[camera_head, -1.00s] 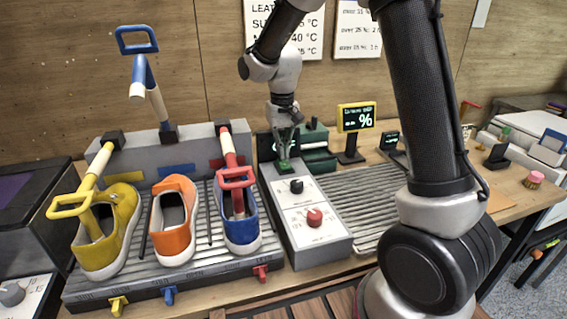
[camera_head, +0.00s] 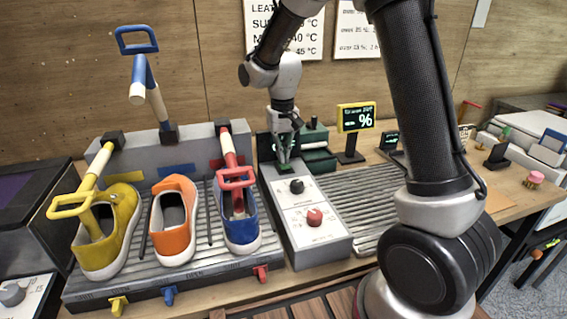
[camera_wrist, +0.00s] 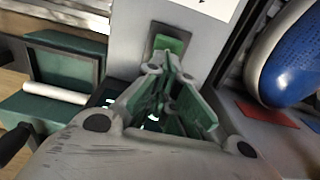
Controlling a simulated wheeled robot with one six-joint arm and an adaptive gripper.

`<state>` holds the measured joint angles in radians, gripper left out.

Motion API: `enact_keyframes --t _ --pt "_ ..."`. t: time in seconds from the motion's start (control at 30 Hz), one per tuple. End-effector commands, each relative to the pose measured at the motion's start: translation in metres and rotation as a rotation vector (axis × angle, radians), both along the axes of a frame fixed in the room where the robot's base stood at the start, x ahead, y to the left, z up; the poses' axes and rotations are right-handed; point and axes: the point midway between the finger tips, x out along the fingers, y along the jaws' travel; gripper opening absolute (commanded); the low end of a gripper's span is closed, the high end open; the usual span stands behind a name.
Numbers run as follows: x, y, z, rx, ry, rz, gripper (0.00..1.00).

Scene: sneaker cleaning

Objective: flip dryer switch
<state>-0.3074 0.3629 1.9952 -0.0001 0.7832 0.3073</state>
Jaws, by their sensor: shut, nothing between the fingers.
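The dryer's control box (camera_head: 322,243) is a long grey box with a white panel, a black knob (camera_head: 297,186) and a red knob (camera_head: 314,217). A green switch (camera_head: 285,168) sits at its far end. It also shows in the wrist view (camera_wrist: 170,44), just beyond the fingers. My gripper (camera_head: 284,160) points down over the switch, shut and empty. In the wrist view my gripper (camera_wrist: 168,75) has its fingertips close to the switch's near edge. I cannot tell whether they touch it.
A yellow shoe (camera_head: 105,238), an orange shoe (camera_head: 173,225) and a blue shoe (camera_head: 241,222) stand on the ribbed rack left of the box. A green device (camera_head: 318,156) stands close behind the gripper. A display (camera_head: 356,118) stands to the right.

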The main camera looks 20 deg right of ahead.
Motion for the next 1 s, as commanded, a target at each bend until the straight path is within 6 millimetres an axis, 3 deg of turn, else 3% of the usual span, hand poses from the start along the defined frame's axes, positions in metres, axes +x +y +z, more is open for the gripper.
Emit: enact_keyframes --t 0.37,1.0 --pt "0.000 0.000 0.001 0.000 0.000 0.000 0.00" --pt "0.000 0.000 0.058 0.000 0.000 0.000 0.00"
